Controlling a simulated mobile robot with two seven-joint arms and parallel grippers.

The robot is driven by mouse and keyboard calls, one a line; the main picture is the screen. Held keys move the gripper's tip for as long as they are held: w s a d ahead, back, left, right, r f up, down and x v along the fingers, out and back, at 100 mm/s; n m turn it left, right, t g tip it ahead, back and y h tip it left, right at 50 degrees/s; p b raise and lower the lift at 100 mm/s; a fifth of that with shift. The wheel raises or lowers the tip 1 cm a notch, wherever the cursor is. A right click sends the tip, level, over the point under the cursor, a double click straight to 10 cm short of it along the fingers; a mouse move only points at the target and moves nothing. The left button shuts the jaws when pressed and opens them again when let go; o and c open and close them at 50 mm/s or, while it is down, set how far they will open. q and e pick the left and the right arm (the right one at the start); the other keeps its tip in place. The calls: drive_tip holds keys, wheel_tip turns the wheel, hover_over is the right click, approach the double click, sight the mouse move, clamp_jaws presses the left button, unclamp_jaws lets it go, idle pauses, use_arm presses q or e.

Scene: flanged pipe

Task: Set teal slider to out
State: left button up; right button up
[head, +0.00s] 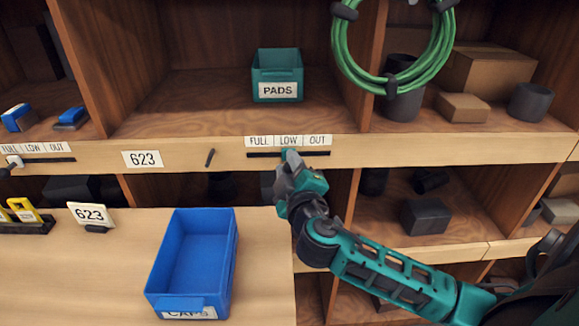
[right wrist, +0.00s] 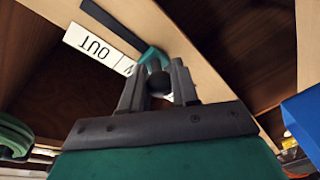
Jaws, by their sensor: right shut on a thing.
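The slider's label strip (head: 288,141) reads FULL, LOW, OUT from left to right on the shelf edge, above a dark slot (head: 258,154). My right gripper (head: 289,157) is at the slot below the LOW label and hides most of the slider in the head view. In the right wrist view, the teal slider (right wrist: 153,56) has a dark round knob (right wrist: 158,83). My right gripper (right wrist: 158,88) is shut on this knob, with a finger on each side. The OUT label (right wrist: 92,45) shows to the left there. My left gripper is not in view.
A teal PADS bin (head: 277,75) stands on the shelf above. A green cable coil (head: 395,85) hangs to its right. A blue bin (head: 193,265) sits on the lower surface at left. Another FULL, LOW, OUT strip (head: 33,147) is at the far left.

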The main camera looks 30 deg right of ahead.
clamp_jaws()
drive_tip(key=shift+s+d+f, duration=0.1)
drive_tip(key=shift+s+d, duration=0.05)
drive_tip(key=shift+d, duration=0.1)
drive_tip(key=s+d, duration=0.2)
drive_tip(key=d, duration=0.2)
drive_tip(key=shift+s+d+b, duration=0.2)
drive_tip(key=shift+s+b, duration=0.15)
drive_tip(key=shift+s, duration=0.05)
drive_tip(key=shift+s+d, duration=0.1)
drive_tip(key=shift+d, duration=0.15)
